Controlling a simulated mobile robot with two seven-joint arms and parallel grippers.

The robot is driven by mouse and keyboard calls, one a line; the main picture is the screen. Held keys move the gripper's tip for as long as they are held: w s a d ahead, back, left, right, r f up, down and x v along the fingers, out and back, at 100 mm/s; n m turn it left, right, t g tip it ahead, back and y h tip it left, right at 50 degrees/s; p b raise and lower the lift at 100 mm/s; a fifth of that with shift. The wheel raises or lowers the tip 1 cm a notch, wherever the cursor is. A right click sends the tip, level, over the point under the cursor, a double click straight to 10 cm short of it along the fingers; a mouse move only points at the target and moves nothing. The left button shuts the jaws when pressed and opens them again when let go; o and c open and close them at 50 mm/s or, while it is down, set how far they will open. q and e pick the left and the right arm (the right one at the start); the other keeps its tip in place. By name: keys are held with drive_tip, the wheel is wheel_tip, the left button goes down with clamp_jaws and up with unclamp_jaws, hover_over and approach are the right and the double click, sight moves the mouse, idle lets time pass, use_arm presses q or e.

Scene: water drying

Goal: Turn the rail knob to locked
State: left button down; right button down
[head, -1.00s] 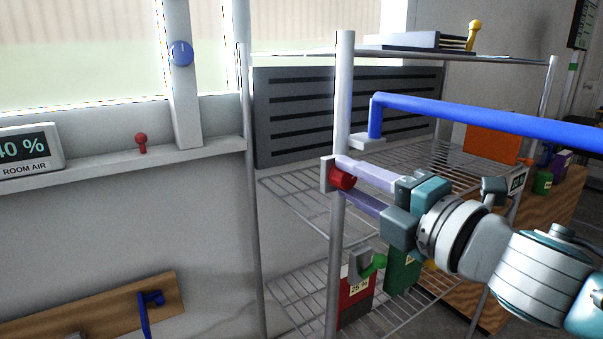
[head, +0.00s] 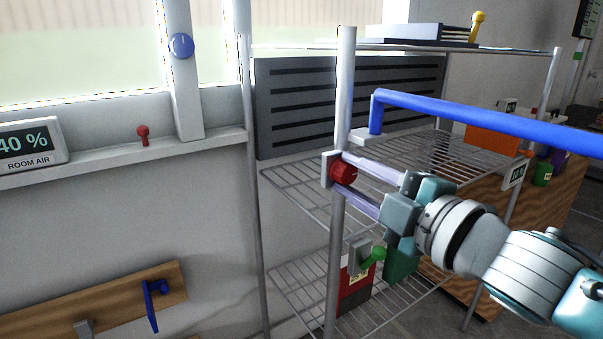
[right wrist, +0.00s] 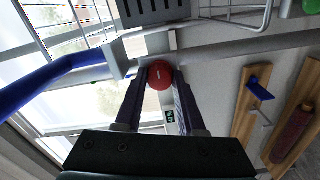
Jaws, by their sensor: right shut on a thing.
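The red knob (head: 343,173) sits on a pale plate on the rack's front upright post (head: 346,90), below the end of the blue rail (head: 480,112). My right gripper (head: 347,174) reaches it from the right, with one pale purple finger above the knob and one below. In the right wrist view the round red knob (right wrist: 160,75) lies between the two fingertips (right wrist: 160,80), and the gripper is shut on it. A small faint mark shows on its face, too small to read. My left gripper is not in view.
The wire shelf rack (head: 400,170) stands around the post. A red box (head: 356,290) and green knob (head: 376,254) are below my right gripper. The blue rail runs above my right arm. A windowsill (head: 200,148) and wooden board (head: 100,307) are at left.

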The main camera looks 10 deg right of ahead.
drive_tip(key=c, duration=0.5)
unclamp_jaws()
drive_tip(key=v, duration=1)
drive_tip(key=shift+p, duration=0.4)
drive_tip(key=shift+r, duration=0.1)
